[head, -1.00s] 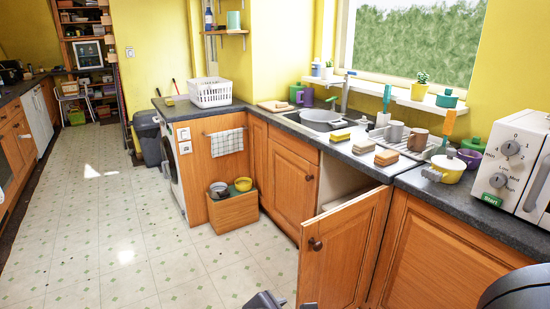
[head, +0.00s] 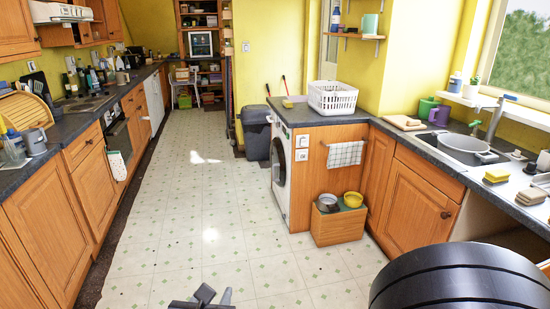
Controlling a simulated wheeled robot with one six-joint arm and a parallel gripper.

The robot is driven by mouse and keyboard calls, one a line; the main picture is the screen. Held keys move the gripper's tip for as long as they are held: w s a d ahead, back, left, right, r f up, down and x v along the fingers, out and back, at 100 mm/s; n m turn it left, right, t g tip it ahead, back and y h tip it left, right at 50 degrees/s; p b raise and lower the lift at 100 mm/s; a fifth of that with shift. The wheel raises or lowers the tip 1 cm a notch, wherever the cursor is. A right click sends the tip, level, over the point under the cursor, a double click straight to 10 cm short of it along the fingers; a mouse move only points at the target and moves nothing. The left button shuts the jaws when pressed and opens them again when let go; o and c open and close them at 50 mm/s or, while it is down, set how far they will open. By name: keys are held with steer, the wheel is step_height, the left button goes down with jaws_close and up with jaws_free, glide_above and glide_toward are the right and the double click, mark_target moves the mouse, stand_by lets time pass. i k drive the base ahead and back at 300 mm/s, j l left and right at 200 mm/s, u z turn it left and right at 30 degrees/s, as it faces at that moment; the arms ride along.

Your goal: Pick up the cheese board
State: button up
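No cheese board can be made out for certain. A flat, light-brown, board-like item (head: 404,123) lies on the right counter, left of the sink. It is too small to tell whether it is a board. My gripper (head: 215,297) shows only in part at the bottom edge, as dark grey pieces above the floor. It is far from the counters and touches nothing that I can see. Its opening is not clear.
A wide, clear vinyl floor (head: 190,220) runs between the counters. A wooden box (head: 338,225) with two bowls stands on the floor by the washing machine (head: 281,170). A laundry basket (head: 332,97) sits on the counter end. A ribbed wooden bread bin (head: 28,110) stands at left.

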mark_target(402, 122)
steer(key=i+j, duration=0.2)
steer(key=i, duration=0.35)
steer(key=i+j, duration=0.25)
steer(key=i, duration=0.25)
steer(key=i+j+z, duration=0.1)
steer(key=i, duration=0.45)
steer(key=i+l+z, duration=0.2)
steer(key=i+z, duration=1.05)
steer(key=i+j+z, duration=0.25)
steer(key=i+z, duration=0.55)
steer(key=i, duration=0.15)
steer(key=i+j+z, duration=0.3)
steer(key=i, duration=0.2)
